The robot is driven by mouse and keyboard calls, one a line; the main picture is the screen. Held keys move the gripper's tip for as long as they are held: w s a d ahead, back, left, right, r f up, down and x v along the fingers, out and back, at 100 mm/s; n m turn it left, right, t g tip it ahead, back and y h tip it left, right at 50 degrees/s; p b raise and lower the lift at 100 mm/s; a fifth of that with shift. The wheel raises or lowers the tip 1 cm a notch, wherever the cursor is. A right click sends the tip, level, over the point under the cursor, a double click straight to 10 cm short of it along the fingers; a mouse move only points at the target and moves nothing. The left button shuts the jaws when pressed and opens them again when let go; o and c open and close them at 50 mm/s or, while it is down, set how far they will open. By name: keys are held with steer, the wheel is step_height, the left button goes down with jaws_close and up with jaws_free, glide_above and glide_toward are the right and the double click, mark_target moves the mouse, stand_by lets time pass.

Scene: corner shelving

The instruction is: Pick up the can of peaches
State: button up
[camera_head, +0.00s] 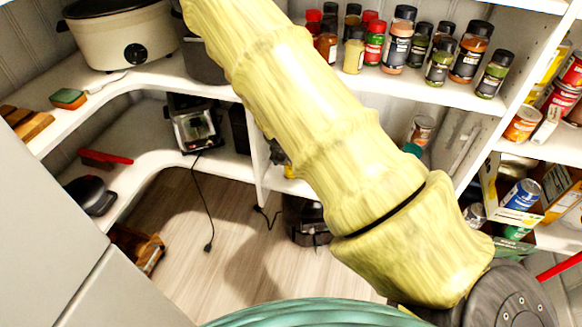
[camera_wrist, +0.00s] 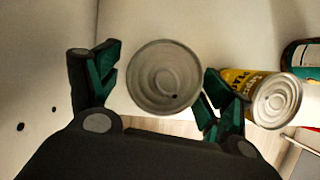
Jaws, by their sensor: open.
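In the wrist view, my gripper (camera_wrist: 162,68) is open, with a green-padded finger on each side of a can with a bare round metal lid (camera_wrist: 164,78). Its label is hidden, so I cannot tell whether it is the can of peaches. The right finger is close to the can's edge; contact is unclear. A second can with a yellow label (camera_wrist: 240,80) lies right of that finger, its metal end facing the camera. In the head view my gripper is not visible, and I cannot make out a peach label there.
The head view shows several cans on the right shelves, including an orange-labelled can (camera_head: 523,124) and a blue-labelled can (camera_head: 521,195) in an open carton. Spice jars (camera_head: 397,40) line the upper shelf. A dark green can (camera_wrist: 302,62) is at the wrist view's right edge.

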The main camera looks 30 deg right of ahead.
steer(key=shift+x, duration=1)
steer(key=shift+r, duration=0.1)
steer(key=c, duration=1.5)
steer(key=shift+o, duration=0.2)
steer(key=shift+r, duration=0.1)
